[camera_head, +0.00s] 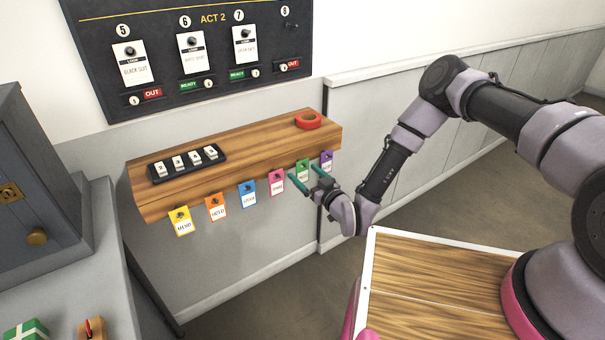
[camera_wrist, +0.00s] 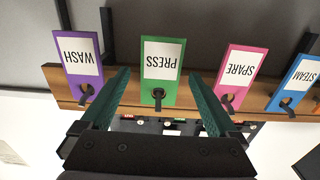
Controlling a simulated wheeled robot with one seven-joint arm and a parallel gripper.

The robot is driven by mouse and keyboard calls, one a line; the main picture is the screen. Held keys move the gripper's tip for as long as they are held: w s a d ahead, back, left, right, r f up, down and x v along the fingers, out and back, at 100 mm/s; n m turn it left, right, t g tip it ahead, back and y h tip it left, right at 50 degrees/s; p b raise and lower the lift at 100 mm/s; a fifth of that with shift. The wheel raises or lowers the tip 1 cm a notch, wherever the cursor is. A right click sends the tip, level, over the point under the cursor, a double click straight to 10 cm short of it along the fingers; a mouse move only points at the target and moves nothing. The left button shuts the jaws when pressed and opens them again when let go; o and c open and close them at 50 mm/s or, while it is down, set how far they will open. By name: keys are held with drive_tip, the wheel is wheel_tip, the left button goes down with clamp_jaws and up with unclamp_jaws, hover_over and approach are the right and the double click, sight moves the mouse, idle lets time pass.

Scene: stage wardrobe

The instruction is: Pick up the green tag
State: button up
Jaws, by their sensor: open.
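The green tag (camera_head: 303,170) hangs from the front edge of the wooden shelf, between a pink and a purple tag. In the wrist view the green tag (camera_wrist: 159,82) reads PRESS, upside down, and hangs by a hole on a dark peg. My gripper (camera_head: 306,181) is open in front of the shelf edge at the green tag. In the wrist view, its two teal fingers (camera_wrist: 161,88) lie on either side of the green tag, with visible gaps. The tag does not appear gripped. In the head view a finger partly covers the tag.
The purple tag (camera_wrist: 81,68) and pink SPARE tag (camera_wrist: 238,77) hang close on either side. A dark ACT 2 board (camera_head: 190,40) is on the wall above.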

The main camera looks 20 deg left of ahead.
drive_tip(key=shift+w+a, duration=0.15)
drive_tip(key=shift+r, duration=0.1)
clamp_jaws()
